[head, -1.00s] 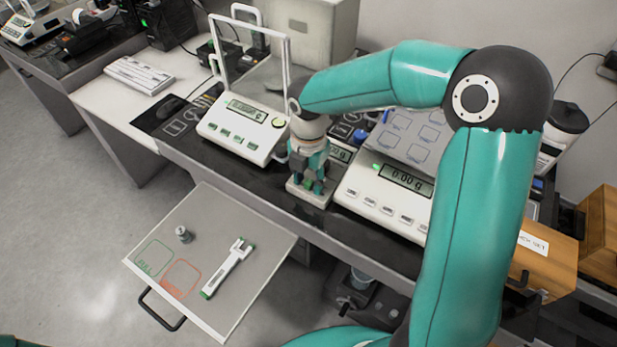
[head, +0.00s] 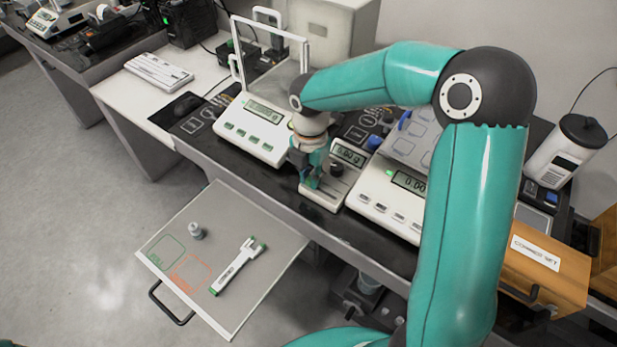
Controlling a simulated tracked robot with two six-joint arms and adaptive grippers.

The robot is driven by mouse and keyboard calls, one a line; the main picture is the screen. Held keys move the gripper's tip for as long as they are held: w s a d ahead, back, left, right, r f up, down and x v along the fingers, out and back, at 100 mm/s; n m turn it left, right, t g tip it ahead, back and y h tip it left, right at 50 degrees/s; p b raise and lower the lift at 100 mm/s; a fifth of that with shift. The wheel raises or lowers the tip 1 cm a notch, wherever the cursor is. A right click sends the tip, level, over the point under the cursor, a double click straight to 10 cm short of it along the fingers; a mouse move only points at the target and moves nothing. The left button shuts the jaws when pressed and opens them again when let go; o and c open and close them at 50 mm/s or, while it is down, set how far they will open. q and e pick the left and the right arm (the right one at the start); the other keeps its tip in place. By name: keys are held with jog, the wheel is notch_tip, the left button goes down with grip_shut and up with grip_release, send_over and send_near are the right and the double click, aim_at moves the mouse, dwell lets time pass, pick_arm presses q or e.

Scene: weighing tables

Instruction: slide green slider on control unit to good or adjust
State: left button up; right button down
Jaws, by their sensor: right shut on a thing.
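The control unit (head: 326,201) is a small pale box with a display (head: 348,154) and a dark round knob (head: 336,169) on top. It stands on the black bench between two balances. My right gripper (head: 311,182) points down over the left part of the unit's top. It is shut on the green slider, which is mostly hidden between the fingers. The markings beside the slider cannot be read. My left gripper is not in view.
The left balance (head: 254,128) with a glass shield and the right balance (head: 383,200) stand close on either side. A pulled-out tray (head: 237,206) in front holds a small metal weight (head: 197,231) and a white-green tool (head: 237,266). A wooden box (head: 550,275) sits at right.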

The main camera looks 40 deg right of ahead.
aim_at(308, 177)
jog(key=shift+w+r, duration=0.1)
jog(key=shift+w, duration=0.15)
jog(key=c, duration=1.1)
grip_release()
jog(key=shift+w+a, duration=0.1)
notch_tip(308, 177, up, 12)
jog(key=shift+f, duration=0.1)
